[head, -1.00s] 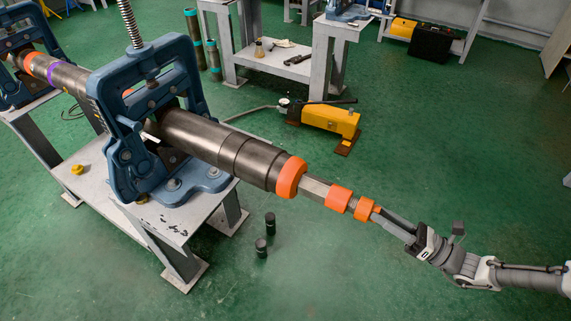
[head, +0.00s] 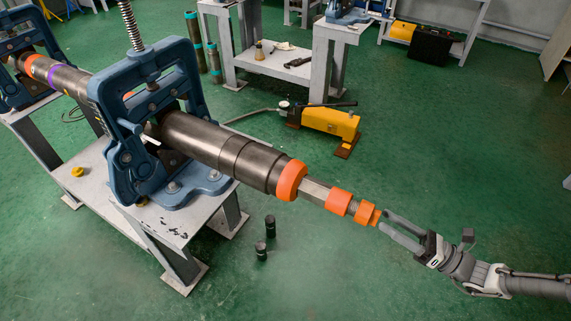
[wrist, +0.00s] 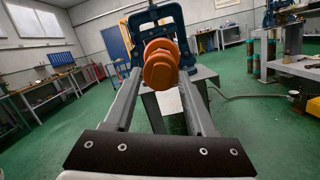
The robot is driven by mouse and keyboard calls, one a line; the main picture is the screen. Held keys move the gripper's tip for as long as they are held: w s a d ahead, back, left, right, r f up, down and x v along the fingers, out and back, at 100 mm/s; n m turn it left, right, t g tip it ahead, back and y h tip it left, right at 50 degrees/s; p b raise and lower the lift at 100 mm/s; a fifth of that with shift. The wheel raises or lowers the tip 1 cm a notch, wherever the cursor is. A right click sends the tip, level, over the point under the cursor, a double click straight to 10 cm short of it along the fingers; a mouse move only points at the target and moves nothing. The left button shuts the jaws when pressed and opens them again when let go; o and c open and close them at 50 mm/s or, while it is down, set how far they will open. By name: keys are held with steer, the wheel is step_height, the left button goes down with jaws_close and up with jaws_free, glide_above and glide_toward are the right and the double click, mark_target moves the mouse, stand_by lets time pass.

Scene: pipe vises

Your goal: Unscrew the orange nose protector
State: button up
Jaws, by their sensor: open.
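The orange nose protector (head: 366,212) sits at the tip of the pipe assembly, and a short stretch of thread shows behind it. Behind that are an orange collar (head: 338,201), a bare metal section and a larger orange ring (head: 291,180) on the dark pipe (head: 215,142). In the wrist view the protector (wrist: 158,70) lies ahead, between the two spread fingers (wrist: 158,90). The fingers look clear of it. The pipe behind is mostly hidden there.
A blue pipe vise (head: 150,120) holds the pipe on a grey steel table (head: 190,225). A yellow pump (head: 330,121) stands on the green floor behind. Two small dark cylinders (head: 270,226) stand on the floor below the pipe. The floor around my arm is clear.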

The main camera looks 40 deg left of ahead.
steer(key=m+h+p, duration=0.1)
steer(key=m+p, duration=0.3)
steer(key=m, duration=0.5)
steer(key=m+t+h+p, duration=0.1)
steer(key=m+p, duration=0.4)
steer(key=m, duration=0.5)
steer(key=m+t+h+p, duration=0.1)
steer(key=m+p, duration=0.3)
steer(key=m, duration=0.6)
steer(key=shift+f+h, duration=0.2)
steer(key=shift+h, duration=0.3)
